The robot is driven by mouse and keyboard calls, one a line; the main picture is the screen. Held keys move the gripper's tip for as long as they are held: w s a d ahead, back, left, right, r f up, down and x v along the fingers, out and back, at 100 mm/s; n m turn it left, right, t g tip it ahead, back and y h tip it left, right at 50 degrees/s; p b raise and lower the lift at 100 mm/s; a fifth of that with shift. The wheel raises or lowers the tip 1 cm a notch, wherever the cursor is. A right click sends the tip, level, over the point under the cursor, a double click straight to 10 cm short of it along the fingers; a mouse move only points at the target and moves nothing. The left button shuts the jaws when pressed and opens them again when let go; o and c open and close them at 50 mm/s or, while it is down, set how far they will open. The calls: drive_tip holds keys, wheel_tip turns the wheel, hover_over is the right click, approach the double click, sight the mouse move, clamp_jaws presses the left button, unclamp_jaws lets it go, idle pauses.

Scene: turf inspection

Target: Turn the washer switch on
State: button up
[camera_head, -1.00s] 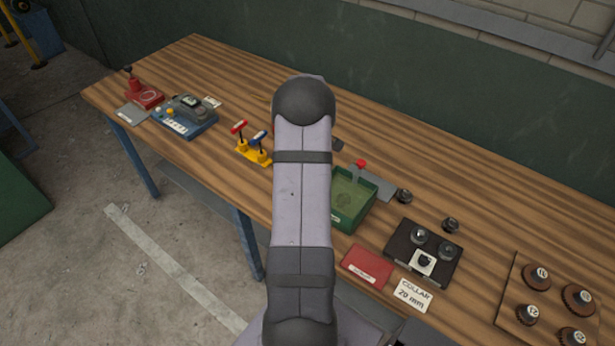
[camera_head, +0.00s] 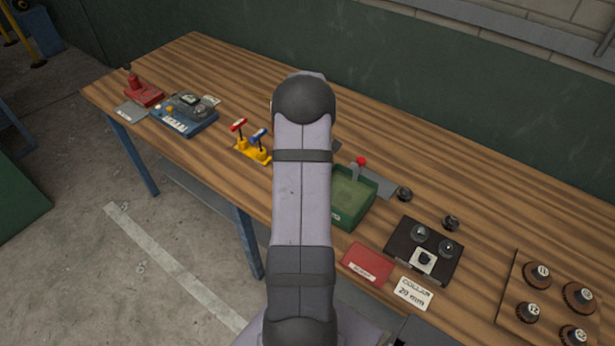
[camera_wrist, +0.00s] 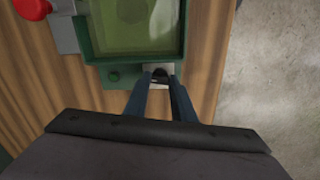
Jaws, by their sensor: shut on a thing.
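The washer is a green open box (camera_head: 374,205) with a pale green inside, partly behind my arm in the head view. The wrist view shows its green rim (camera_wrist: 183,30) and a faint dark round shape inside. A small dark switch (camera_wrist: 160,74) on a pale plate sits at the box's outer side. My gripper (camera_wrist: 161,78) has its blue-grey fingers closed around this switch. The fingers partly hide it, so I cannot tell which way it is set. My gripper is hidden behind my arm in the head view.
A red-knobbed lever (camera_head: 361,161) stands behind the box. A red pad (camera_head: 368,264), a collar card (camera_head: 414,292) and a black fixture (camera_head: 401,254) lie to the right. Red and blue levers on a yellow base (camera_head: 253,149) stand left. The bench edge is close.

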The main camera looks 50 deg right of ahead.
drive_tip(key=m, duration=0.4)
drive_tip(key=shift+b, duration=0.4)
drive_tip(key=m, duration=0.4)
drive_tip(key=m+b, duration=0.1)
drive_tip(key=m, duration=0.3)
drive_tip(key=shift+m, duration=1.8)
drive_tip(key=o, duration=1.1)
drive_tip(key=shift+c, duration=0.2)
drive_tip(key=shift+s, duration=0.1)
